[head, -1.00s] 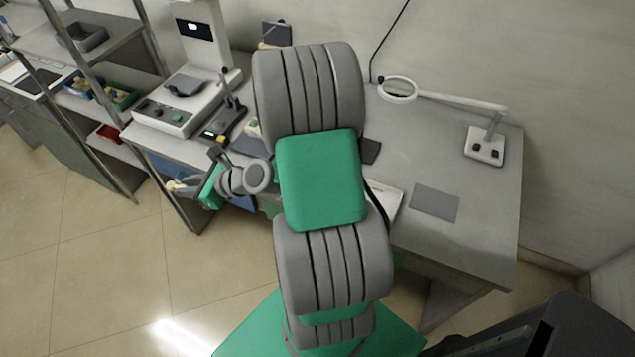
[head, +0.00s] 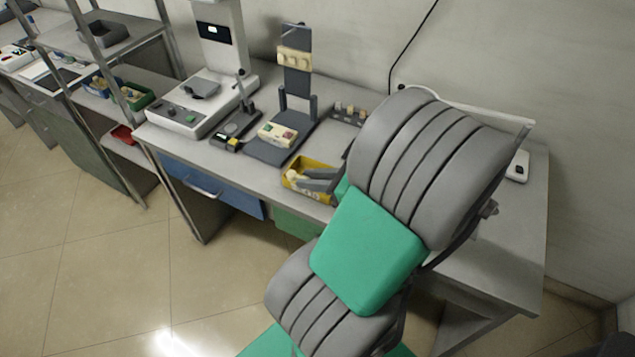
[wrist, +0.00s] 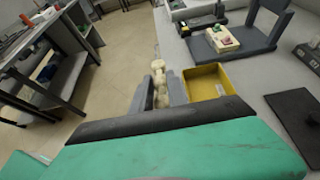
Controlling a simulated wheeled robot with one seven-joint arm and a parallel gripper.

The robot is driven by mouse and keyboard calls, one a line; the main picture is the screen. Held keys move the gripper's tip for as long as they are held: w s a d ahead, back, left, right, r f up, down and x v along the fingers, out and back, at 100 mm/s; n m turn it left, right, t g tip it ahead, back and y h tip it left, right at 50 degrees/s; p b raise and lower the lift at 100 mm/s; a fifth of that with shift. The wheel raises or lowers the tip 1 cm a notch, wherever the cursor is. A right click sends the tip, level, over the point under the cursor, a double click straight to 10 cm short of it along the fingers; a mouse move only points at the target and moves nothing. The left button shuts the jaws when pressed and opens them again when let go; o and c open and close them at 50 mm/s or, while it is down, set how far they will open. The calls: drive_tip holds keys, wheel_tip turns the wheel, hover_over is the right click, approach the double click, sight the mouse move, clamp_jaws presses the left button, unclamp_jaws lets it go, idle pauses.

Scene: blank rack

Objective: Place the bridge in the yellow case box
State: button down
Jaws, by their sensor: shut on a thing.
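My gripper (wrist: 161,88) is shut on a cream, knobbly piece, the bridge (wrist: 159,76), which sticks out past the fingertips. The yellow case box (wrist: 208,82) is an open tray on the bench, just right of the fingers in the wrist view; the visible part of its inside looks empty. In the head view, the grey fingers (head: 318,180) overlap the yellow case box (head: 320,163), with the bridge (head: 292,175) near its left end. I cannot tell the bridge's height over the box. My arm hides the box's right part there.
A dark stand (head: 298,88) holding a cream block is behind the box, with a small cream-and-red block (head: 277,134) on its base. A white instrument (head: 190,105) is at left. A dark flat pad (wrist: 297,112) lies right of the box. Floor is open in front.

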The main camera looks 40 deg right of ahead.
drive_tip(key=w+d+f, duration=0.2)
drive_tip(key=w+d+f+b, duration=0.1)
drive_tip(key=w+d+f, duration=0.1)
drive_tip(key=d+f, duration=0.1)
drive_tip(key=w+d+f, duration=0.2)
drive_tip(key=f, duration=0.1)
drive_tip(key=shift+d, duration=0.35)
wheel_tip(320, 180, down, 3)
drive_tip(key=shift+d+r+b, duration=0.1)
drive_tip(key=shift+r+b, duration=0.1)
drive_tip(key=shift+b, duration=0.2)
drive_tip(key=shift+f, duration=0.3)
drive_tip(key=shift+f, duration=0.1)
drive_tip(key=shift+f, duration=0.2)
drive_tip(key=c, duration=1.3)
unclamp_jaws()
drive_tip(key=shift+f, duration=0.15)
